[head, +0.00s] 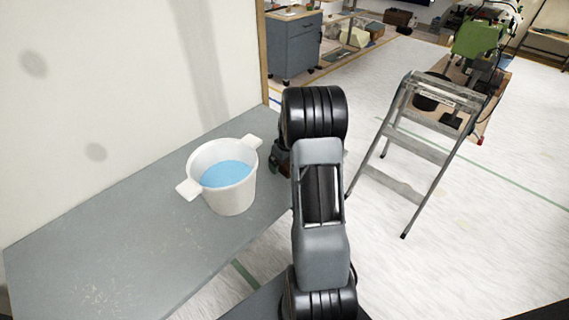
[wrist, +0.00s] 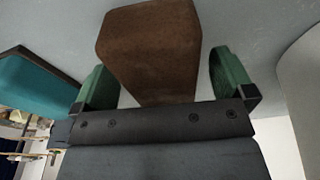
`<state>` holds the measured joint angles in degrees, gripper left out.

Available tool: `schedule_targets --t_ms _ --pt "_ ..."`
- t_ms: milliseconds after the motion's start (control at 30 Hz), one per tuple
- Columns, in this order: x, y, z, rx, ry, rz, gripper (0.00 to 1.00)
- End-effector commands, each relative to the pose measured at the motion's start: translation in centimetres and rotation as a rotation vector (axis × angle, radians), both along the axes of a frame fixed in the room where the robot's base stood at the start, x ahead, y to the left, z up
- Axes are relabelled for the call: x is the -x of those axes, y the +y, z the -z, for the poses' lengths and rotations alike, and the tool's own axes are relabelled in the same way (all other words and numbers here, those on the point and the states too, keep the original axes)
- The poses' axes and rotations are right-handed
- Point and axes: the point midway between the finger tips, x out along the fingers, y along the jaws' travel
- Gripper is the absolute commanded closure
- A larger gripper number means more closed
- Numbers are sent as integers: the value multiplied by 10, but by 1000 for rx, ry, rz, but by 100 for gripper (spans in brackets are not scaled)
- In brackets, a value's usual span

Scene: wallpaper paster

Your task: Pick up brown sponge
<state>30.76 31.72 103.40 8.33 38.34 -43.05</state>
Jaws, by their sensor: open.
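The brown sponge (wrist: 150,45) is a block that fills the upper middle of the wrist view. My gripper (wrist: 164,82) is open, with one green fingertip on each side of the sponge. A gap shows on the right side; the left finger is close to the sponge, and I cannot tell whether it touches. In the head view the sponge is hidden behind my arm, and only a small dark part of my gripper (head: 279,160) shows at the arm's left edge.
A grey table (head: 110,240) runs along the wall. A white two-handled bucket (head: 232,198) with blue content stands on it, left of my arm. A teal object (wrist: 32,88) is at the left in the wrist view. A stepladder (head: 415,145) stands on the floor right.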

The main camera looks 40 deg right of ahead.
Motion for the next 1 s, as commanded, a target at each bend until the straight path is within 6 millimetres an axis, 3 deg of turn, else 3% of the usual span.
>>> schedule_targets --t_ms 367,900,1000 --pt "-2 0 10 1 -1 -1 0" --pt "-2 0 10 1 -1 -1 51" --pt "-2 0 10 1 -1 -1 53"
